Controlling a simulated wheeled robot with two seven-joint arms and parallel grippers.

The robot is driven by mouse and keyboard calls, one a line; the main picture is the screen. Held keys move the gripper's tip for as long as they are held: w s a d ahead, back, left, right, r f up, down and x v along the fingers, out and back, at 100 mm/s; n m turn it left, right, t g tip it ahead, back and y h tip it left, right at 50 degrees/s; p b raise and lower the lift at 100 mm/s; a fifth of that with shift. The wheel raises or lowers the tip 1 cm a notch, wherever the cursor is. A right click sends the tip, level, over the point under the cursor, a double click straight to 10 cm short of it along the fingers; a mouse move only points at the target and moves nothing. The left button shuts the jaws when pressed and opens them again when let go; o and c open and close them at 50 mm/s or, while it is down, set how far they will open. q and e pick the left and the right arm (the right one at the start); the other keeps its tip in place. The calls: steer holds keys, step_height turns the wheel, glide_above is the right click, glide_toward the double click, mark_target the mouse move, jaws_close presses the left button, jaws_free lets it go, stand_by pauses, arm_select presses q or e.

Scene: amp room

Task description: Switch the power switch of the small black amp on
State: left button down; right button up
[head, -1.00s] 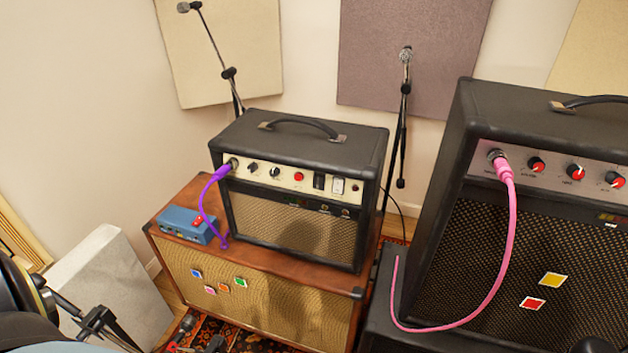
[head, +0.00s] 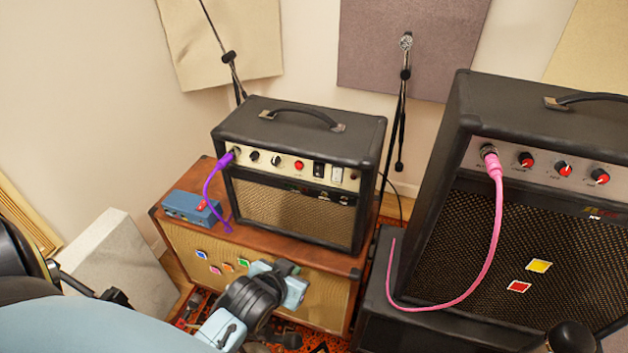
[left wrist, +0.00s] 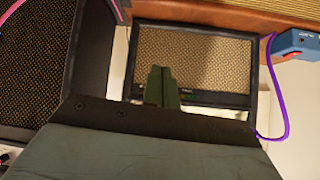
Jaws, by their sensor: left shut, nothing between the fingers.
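The small black amp (head: 300,130) stands on a brown wooden cabinet. I cannot tell the switches' positions. My left gripper (head: 288,268) is shut and empty, in front of the cabinet's upper front, below the amp and apart from its panel. In the left wrist view the shut fingers (left wrist: 161,86) overlap the upside-down amp's grille (left wrist: 195,60); my gripper body hides most of the panel. My right gripper is not in view.
The wooden cabinet (head: 185,238) also bears a blue pedal (head: 190,207). A purple cable (head: 208,190) plugs into the small amp's left side. A large black amp (head: 470,230) with a pink cable (head: 496,230) stands at the right. Microphone stands (head: 401,120) rise behind.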

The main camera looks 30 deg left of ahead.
mark_target(318, 167)
arm_select(q)
steer(key=w+a+r+n+t+y, duration=0.2)
steer(key=w+a+r+t, duration=0.2)
steer(key=w+r+t, duration=0.3)
step_height(318, 167, up, 3)
steer(key=shift+w+a+r+y, duration=0.2)
steer(key=shift+w+a+y, duration=0.05)
steer(key=shift+y, duration=0.05)
steer(key=x, duration=1.4)
steer(key=shift+d+p, duration=0.15)
steer(key=shift+p, duration=0.25)
steer(key=shift+r, duration=0.1)
